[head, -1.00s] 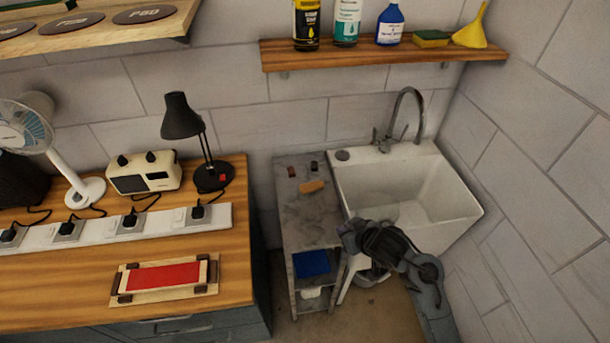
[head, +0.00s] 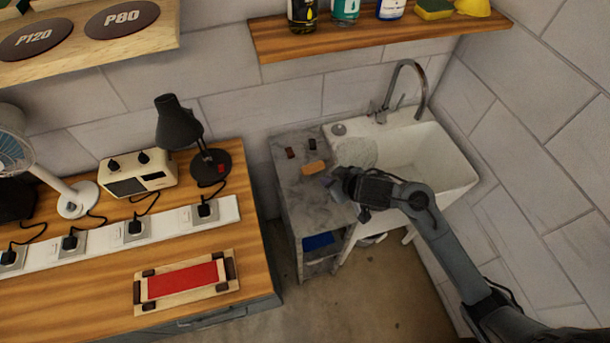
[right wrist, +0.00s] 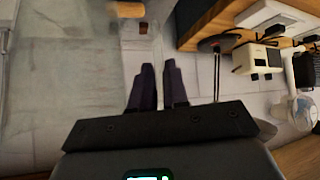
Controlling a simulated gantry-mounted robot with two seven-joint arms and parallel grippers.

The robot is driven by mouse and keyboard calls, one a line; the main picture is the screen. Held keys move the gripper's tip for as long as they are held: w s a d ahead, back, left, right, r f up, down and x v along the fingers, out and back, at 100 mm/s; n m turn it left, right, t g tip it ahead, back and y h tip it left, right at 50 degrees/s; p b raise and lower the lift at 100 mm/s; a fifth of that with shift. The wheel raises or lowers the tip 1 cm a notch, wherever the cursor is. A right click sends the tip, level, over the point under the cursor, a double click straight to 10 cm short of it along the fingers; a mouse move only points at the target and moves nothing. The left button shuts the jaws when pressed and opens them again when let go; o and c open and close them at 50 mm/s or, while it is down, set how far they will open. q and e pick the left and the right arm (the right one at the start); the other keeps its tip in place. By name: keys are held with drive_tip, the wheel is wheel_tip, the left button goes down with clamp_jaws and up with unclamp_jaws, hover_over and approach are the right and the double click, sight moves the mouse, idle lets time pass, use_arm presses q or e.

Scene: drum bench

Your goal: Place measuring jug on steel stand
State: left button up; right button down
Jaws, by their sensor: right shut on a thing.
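The steel stand (head: 294,183) is grey and worn, between the wooden bench and the sink. My right gripper (head: 332,182) is at the right edge of its top, near the sink. A pale, see-through shape (head: 352,151), apparently the measuring jug, shows just beyond the gripper, over the sink's left rim. In the right wrist view the gripper (right wrist: 157,75) has its fingers close together, and a hazy clear surface (right wrist: 75,75) fills the left side. The jug's outline and base are hard to make out. My left gripper is out of view.
An orange block (head: 314,167) and two small dark items lie on the stand's top. The white sink (head: 455,165) with its tap (head: 421,90) is to the right. A lamp (head: 180,125) stands on the bench at left. The stand's front top is bare.

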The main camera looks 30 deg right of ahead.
use_arm(q)
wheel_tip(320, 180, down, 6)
drive_tip(key=b, duration=0.4)
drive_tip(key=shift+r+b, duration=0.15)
drive_tip(key=shift+b, duration=0.25)
use_arm(e)
drive_tip(key=w+a+f, duration=0.3)
drive_tip(key=a+f, duration=0.1)
drive_tip(key=f, duration=0.2)
drive_tip(key=w+a+f, duration=0.3)
drive_tip(key=a+f, duration=0.1)
drive_tip(key=f, duration=0.3)
drive_tip(key=shift+f+n, duration=0.3)
drive_tip(key=shift+w, duration=0.1)
drive_tip(key=c, duration=1.1)
unclamp_jaws()
drive_tip(key=shift+f, duration=0.1)
